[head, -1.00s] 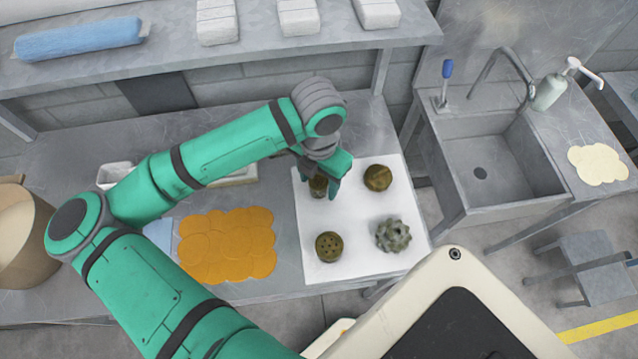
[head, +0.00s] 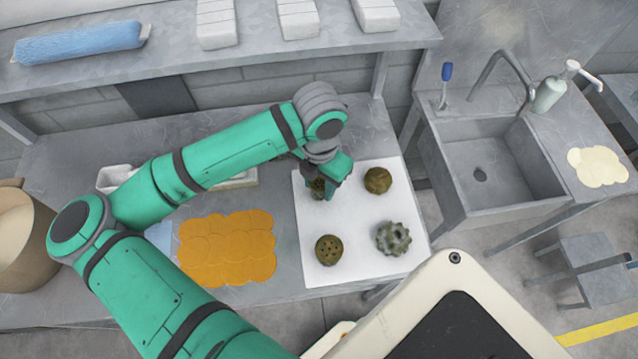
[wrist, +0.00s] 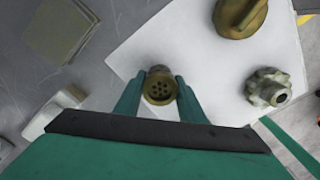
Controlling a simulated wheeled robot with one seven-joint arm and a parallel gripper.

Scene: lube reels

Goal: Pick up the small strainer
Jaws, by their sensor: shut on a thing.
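The small strainer, a brass-brown round part with small holes in its face, shows in the wrist view (wrist: 159,88) between my two green fingers. In the head view the strainer (head: 317,187) is at the upper left of a white sheet, partly hidden by my fingers. My gripper (wrist: 160,95) is shut on it, one finger on each side. My gripper also shows in the head view (head: 326,187), low over the sheet. I cannot tell whether the strainer is clear of the sheet.
The white sheet (head: 345,268) also bears a larger holed brown part (head: 328,249), a round brown part (head: 378,180) and a grey-green toothed part (head: 393,238). Orange cloths (head: 228,248) lie left. A sink (head: 495,165) stands right. A shelf (head: 180,55) crosses behind.

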